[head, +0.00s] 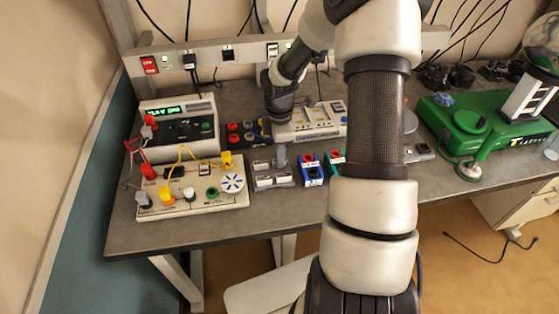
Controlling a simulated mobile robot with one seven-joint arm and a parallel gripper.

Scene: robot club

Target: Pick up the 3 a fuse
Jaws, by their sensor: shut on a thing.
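My gripper (282,160) points down over the middle of the grey bench. It is just behind and above a group of small grey blocks with pale labels (264,181). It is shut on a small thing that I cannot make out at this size. I cannot tell the 3 A fuse apart from its surroundings, and no rating can be read. I also cannot tell whether the held thing is touching the blocks or is clear of them.
A meter with a green display (178,125) and a wired circuit board (192,190) stand to the left. Blue fuse-like modules (311,170) lie close on the right. A white panel (309,123) is behind. A green machine (480,120) stands at far right.

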